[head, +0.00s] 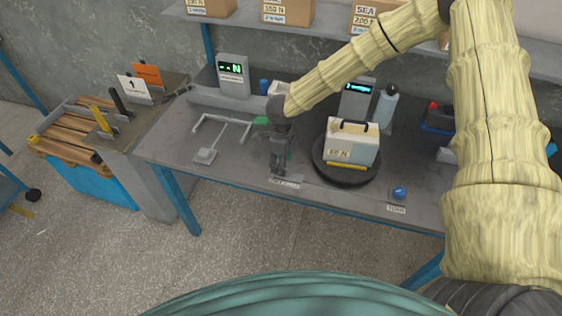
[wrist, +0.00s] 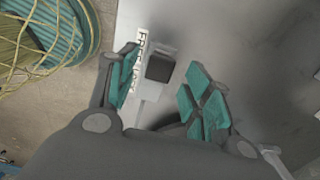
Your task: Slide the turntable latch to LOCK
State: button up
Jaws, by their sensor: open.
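The turntable (head: 322,172) is a dark round disc on the bench, with a pale handled case (head: 352,146) upright on it. A label strip (wrist: 138,62) reading FREE and LOCK lies at the bench's front edge; the label also shows in the head view (head: 288,182). Beside it in the wrist view is a dark block (wrist: 160,66), apparently the latch knob, on a pale bar. Its exact setting against the words is unclear. My gripper (wrist: 163,88) is open, its teal-padded fingers on either side of the knob. In the head view my gripper (head: 279,170) points down and hides the knob.
A display unit (head: 234,76) and a white frame (head: 222,128) stand left on the bench. A blue knob (head: 399,193) sits at the front right. A grey bottle (head: 386,106) and a second display (head: 356,97) stand behind the turntable. The shelf above holds boxes (head: 288,12).

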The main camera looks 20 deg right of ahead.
jog(key=shift+f, duration=0.6)
jog(key=shift+c, duration=0.2)
grip_shut()
